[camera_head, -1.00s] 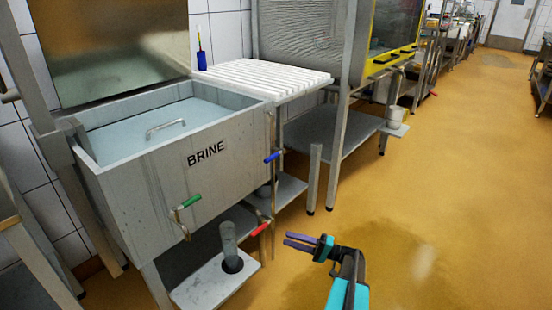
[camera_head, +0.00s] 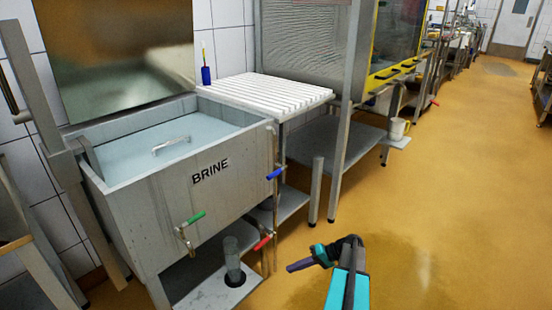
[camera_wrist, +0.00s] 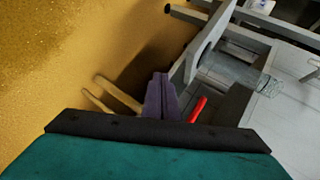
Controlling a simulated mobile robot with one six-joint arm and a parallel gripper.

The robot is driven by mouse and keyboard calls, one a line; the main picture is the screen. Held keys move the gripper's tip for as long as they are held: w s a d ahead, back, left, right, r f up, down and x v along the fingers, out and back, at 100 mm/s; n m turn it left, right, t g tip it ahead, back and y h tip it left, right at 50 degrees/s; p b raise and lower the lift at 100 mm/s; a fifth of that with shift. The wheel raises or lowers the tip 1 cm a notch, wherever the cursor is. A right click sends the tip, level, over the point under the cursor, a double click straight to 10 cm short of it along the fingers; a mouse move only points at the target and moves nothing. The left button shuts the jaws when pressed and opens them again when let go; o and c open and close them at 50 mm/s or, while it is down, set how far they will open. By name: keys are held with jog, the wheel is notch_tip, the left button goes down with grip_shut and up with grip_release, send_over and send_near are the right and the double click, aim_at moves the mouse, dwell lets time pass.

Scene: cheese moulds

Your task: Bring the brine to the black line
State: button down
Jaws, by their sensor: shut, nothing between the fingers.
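The steel brine tank (camera_head: 150,215), lettered BRINE, stands at the left. Pale blue brine (camera_head: 145,140) fills it below the rim, with a metal handle in it. I cannot make out a black line. On the tank's front and right side are a green-handled valve (camera_head: 191,220), a blue-handled valve (camera_head: 275,173) and a red-handled valve (camera_head: 262,242). My gripper (camera_head: 290,267) is shut and empty, right of the red handle and apart from it. In the wrist view, its purple fingers (camera_wrist: 163,95) are together, left of a red handle (camera_wrist: 197,108).
A clear cylinder (camera_head: 234,262) stands on a low shelf (camera_head: 205,299) under the tank. A white slatted board (camera_head: 265,88) adjoins the tank. A steel post (camera_head: 317,190) and bench legs stand beyond my gripper. The orange floor (camera_head: 440,210) at the right is clear.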

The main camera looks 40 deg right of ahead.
jog(key=d+r+n+g+h+p, duration=0.35)
jog(key=r+p, duration=0.55)
jog(key=r, duration=0.6)
notch_tip(320, 180, up, 39)
jog(key=n+g+h+p, duration=0.2)
jog(key=n+h+p, duration=0.3)
jog(key=p, duration=1.5)
send_over(276, 174)
jog(key=s, duration=0.3)
jog(key=shift+d+m+h, duration=0.15)
jog(key=shift+m+h, duration=0.1)
jog(key=shift+m, duration=0.4)
jog(key=shift+f, duration=0.1)
jog(key=shift+w+a+f+p, duration=0.1)
jog(key=shift+w+f+p, duration=0.35)
jog(key=shift+f, duration=1.8)
jog(key=shift+w+a+f+p, duration=0.1)
jog(key=shift+w+f+p, duration=0.35)
jog(key=shift+f, duration=1.8)
jog(key=shift+w+f+p, duration=0.4)
jog(key=shift+w+f, duration=0.1)
jog(key=shift+f, duration=1.75)
jog(key=shift+s+f, duration=0.1)
jog(key=shift+s, duration=0.1)
